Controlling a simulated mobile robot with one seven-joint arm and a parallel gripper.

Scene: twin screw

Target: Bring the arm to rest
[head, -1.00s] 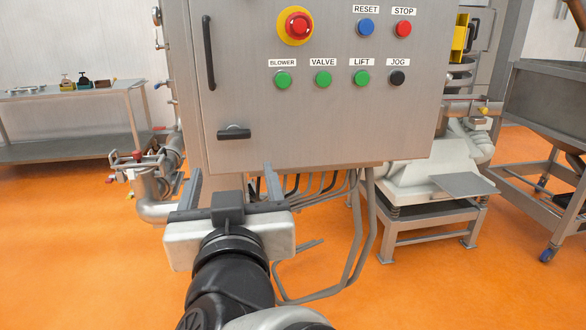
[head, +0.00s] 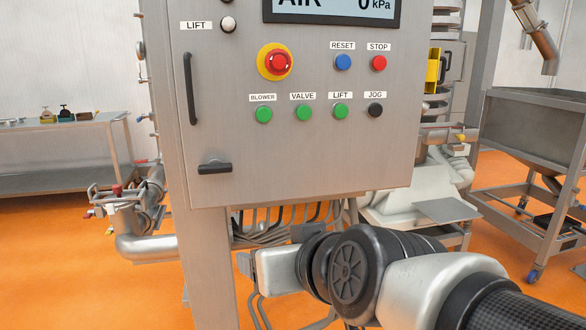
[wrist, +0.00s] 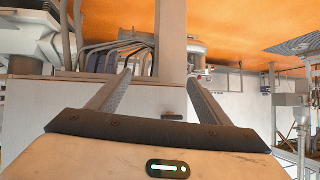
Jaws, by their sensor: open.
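My gripper (wrist: 160,80) is open and empty, its two dark fingers spread apart in the wrist view. In the head view my gripper (head: 243,263) is low in the picture, below the lower edge of the grey control cabinet (head: 270,165), pointing left. Its fingers are mostly hidden there behind its own body. My arm comes in from the lower right. In the wrist view the scene is upside down, and part of the cabinet (wrist: 140,99) shows between and behind the fingers. I cannot tell how close they are to it.
Grey conduits (head: 290,215) hang under the cabinet beside my gripper. A cabinet post (head: 212,270) and pipework (head: 145,247) stand to its left. A machine (head: 400,205) and a wheeled hopper frame (head: 530,130) are at right. Orange floor (head: 60,260) is clear at left.

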